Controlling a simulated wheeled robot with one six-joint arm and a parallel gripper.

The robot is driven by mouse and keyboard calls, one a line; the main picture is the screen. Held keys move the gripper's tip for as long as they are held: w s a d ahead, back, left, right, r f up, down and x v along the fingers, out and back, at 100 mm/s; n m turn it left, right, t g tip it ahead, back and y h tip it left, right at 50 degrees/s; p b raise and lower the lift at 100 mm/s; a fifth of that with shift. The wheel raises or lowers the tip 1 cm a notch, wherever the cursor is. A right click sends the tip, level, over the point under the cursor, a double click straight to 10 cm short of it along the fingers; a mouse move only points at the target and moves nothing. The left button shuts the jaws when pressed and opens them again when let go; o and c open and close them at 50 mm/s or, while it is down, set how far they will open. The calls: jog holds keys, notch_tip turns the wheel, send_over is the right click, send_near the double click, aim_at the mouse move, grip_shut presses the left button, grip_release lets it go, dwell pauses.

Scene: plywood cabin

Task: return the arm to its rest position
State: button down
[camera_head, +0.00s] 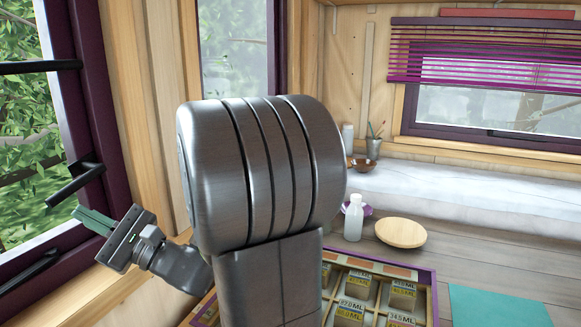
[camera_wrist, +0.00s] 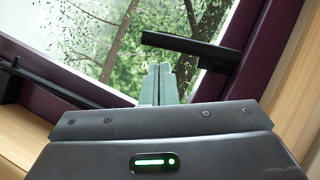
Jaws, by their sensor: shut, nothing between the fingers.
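My gripper (camera_head: 94,221) is at the left of the head view, beside the open purple-framed window. Its green fingers point up and left toward the window, and they are shut with nothing between them. In the wrist view my gripper (camera_wrist: 161,84) shows its two fingers together, in front of the window glass and a black handle (camera_wrist: 190,46). A large metal link of my arm fills the middle of the head view and hides part of the counter behind it.
The window frame (camera_head: 98,110) is close to my gripper. On the right are a compartment box (camera_head: 428,275) with labelled containers, a white bottle (camera_head: 353,218), a wooden disc (camera_head: 400,233), a teal mat (camera_head: 498,307), a brown bowl (camera_head: 363,165) and a brush cup (camera_head: 373,148).

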jog(key=shift+s+a+r+p, duration=0.1)
jog(key=shift+a+r+p, duration=0.05)
jog(key=shift+r+p, duration=0.35)
jog(key=shift+s+a+r+p, duration=0.15)
jog(key=shift+r+p, duration=0.1)
jog(key=shift+r, duration=0.3)
jog(key=shift+w, duration=0.1)
